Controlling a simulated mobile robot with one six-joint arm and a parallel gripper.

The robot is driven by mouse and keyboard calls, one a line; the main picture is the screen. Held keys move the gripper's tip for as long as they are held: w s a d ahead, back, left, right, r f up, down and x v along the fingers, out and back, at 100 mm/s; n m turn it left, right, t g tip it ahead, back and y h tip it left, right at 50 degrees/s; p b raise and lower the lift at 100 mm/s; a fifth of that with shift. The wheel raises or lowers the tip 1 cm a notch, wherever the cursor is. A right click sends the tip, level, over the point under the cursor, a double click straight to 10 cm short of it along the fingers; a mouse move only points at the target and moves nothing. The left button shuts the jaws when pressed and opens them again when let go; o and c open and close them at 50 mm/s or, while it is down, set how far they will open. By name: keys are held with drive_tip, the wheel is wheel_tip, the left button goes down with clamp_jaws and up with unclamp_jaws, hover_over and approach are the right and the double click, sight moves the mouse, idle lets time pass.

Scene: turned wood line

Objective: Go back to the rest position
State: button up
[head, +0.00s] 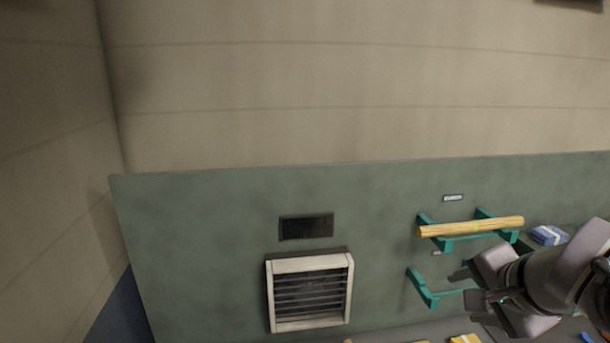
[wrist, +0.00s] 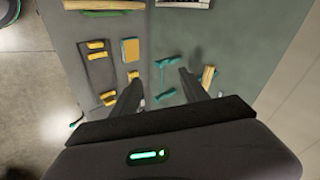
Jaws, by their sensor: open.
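My gripper (head: 472,296) is at the lower right of the head view, in front of the green wall panel (head: 200,240). It also shows in the wrist view (wrist: 160,88), with its two dark fingers spread apart and nothing held between them. A teal rack (head: 422,288) is just left of the gripper in the head view and looks empty. In the wrist view an empty teal rack (wrist: 162,80) shows between the fingers. The arm hides part of the lower right of the head view.
A wooden rod (head: 470,227) lies on the upper teal rack. A blue packet (head: 549,235) is to its right. A louvred vent (head: 310,293) is mounted on the panel. The wrist view shows several yellow pieces (wrist: 96,44) at left.

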drive_tip(key=s+a+f+n+g+b, duration=0.1)
drive_tip(key=s+a+f+n+b, duration=0.2)
drive_tip(key=s+a+f+b, duration=0.2)
drive_tip(key=s+a+f+n+y+b, duration=0.1)
drive_tip(key=s+a+f+n+b, duration=0.2)
drive_tip(key=s+a+f+b, duration=0.3)
drive_tip(key=s+a+f+n+g+y+b, duration=0.1)
drive_tip(key=s+a+f+n+b, duration=0.2)
drive_tip(key=f, duration=1.1)
drive_tip(key=s+a+b, duration=0.2)
drive_tip(key=s+a, duration=0.1)
drive_tip(key=shift+g, duration=0.3)
drive_tip(key=shift+a, duration=0.1)
